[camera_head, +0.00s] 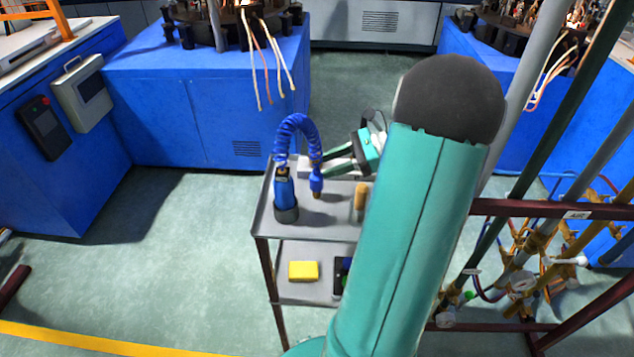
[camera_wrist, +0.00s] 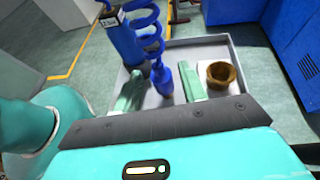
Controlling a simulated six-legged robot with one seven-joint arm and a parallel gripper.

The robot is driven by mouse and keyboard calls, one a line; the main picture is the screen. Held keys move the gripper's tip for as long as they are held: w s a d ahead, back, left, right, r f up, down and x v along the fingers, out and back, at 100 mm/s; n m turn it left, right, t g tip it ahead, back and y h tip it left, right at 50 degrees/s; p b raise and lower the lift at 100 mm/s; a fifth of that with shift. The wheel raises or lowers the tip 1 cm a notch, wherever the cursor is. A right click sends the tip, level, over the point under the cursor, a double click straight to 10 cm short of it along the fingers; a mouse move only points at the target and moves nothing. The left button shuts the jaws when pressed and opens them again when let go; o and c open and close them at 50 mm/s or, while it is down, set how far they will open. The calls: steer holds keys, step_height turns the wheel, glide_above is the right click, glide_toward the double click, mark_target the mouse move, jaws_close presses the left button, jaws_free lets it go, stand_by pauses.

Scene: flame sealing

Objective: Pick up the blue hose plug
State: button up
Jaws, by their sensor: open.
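The blue hose plug (camera_head: 316,181) is the thick end of a coiled blue hose (camera_head: 297,128). The hose arches up from a blue cylinder with a dark base (camera_head: 286,200) on the cart's top shelf. The plug hangs or stands over the shelf, narrow tip down; whether it touches the shelf is unclear. In the wrist view the plug (camera_wrist: 162,78) appears between my two green fingers, nearer the left one, with gaps at both sides. My gripper (camera_head: 328,164) is open and beside the plug in the head view; it also shows in the wrist view (camera_wrist: 160,76).
The grey cart's top shelf (camera_head: 328,215) also holds a brown cup (camera_wrist: 219,76), right of my fingers. A yellow block (camera_head: 303,271) lies on the lower shelf. Pipes and valves (camera_head: 535,240) stand at the right. Blue cabinets (camera_head: 200,110) stand behind; floor is clear at left.

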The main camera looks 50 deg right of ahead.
mark_target(318, 170)
steer(key=shift+x, duration=3.1)
steer(key=shift+s, duration=0.15)
jaws_close()
